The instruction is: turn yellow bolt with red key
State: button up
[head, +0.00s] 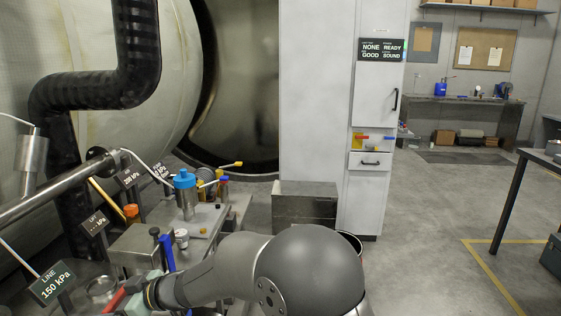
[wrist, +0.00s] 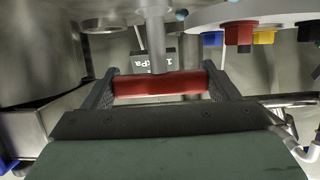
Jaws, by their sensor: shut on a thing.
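My gripper (wrist: 160,88) is shut on the red key, with one dark finger at each end of its red bar (wrist: 160,84). A grey shaft (wrist: 155,45) runs up the wrist view from the middle of the bar; I cannot tell whether it is part of the key. A yellow block (wrist: 264,37), probably the yellow bolt, shows at upper right beside a red and a blue one under a pale round plate. It is apart from the key. In the head view my gripper (head: 138,298) is low at left, partly hidden by my arm, with a red piece (head: 114,301) at its end.
A bench with a blue-capped cylinder (head: 185,181), an orange cap (head: 131,211) and a blue upright handle (head: 167,252) crowds the space around my gripper. Sign plates (head: 51,281) and a metal pipe (head: 60,190) stand at left.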

jog(key=shift+r+p, duration=2.15)
jog(key=shift+r, duration=0.1)
jog(key=shift+f, duration=0.1)
jog(key=s+a+r+n+g+p, duration=0.3)
jog(key=s+r+p, duration=0.1)
jog(key=s+p, duration=0.1)
jog(key=s+a+r+n+g+h+p, duration=0.1)
jog(key=s+a+r+n+g+p, duration=0.2)
jog(key=s, duration=0.5)
jog(key=shift+a+r+g+p, duration=0.35)
jog(key=shift+g+p, duration=0.35)
jog(key=shift+p, duration=0.4)
jog(key=shift+w+r+p, duration=0.1)
jog(key=shift+r+p, duration=0.1)
jog(key=shift+p, duration=0.45)
jog(key=shift+f+b, duration=1.45)
jog(key=shift+f, duration=1.6)
